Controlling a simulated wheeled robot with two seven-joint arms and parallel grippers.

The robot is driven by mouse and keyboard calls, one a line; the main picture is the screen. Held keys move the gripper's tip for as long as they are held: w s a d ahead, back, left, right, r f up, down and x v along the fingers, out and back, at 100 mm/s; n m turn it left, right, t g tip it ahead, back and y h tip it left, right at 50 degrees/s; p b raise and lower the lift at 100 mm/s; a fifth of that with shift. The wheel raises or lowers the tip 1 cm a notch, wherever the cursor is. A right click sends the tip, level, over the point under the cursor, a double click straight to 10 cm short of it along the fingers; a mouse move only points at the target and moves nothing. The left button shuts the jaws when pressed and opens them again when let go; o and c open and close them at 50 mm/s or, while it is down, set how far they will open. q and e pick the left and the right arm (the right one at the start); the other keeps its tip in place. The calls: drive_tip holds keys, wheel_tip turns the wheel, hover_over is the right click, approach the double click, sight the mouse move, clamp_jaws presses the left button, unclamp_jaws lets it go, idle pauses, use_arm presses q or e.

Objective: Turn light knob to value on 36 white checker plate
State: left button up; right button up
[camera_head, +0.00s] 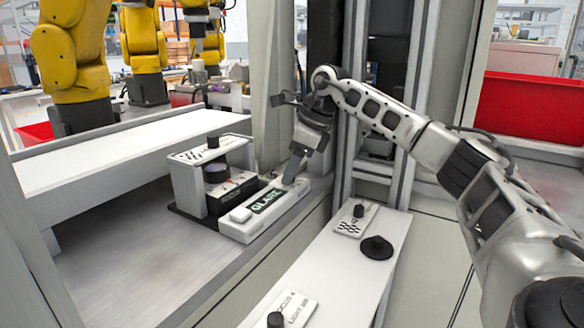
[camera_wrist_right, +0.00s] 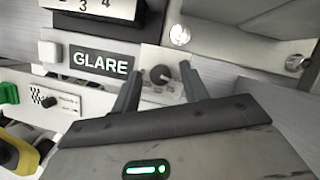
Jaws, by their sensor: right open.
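My right gripper (camera_head: 291,178) is open, pointing down at the far end of the white GLARE panel (camera_head: 240,226). In the right wrist view the gripper (camera_wrist_right: 160,76) has its fingers on either side of a small dark knob (camera_wrist_right: 161,75) on a light plate beside the GLARE label; I cannot tell whether they touch it. The fingers hide this knob in the head view. A white plate (camera_head: 287,304) at the bottom of the head view bears a black knob (camera_head: 275,320) and small lettering that seems to include LIGHT. My left gripper is out of view.
A white checker plate with a black knob (camera_head: 359,211) and a round black knob (camera_head: 376,247) sit on the front white ledge (camera_head: 330,270). A raised white box (camera_head: 187,185) stands left of GLARE. A grey post (camera_head: 385,120) rises behind my right arm.

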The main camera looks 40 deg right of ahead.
clamp_jaws()
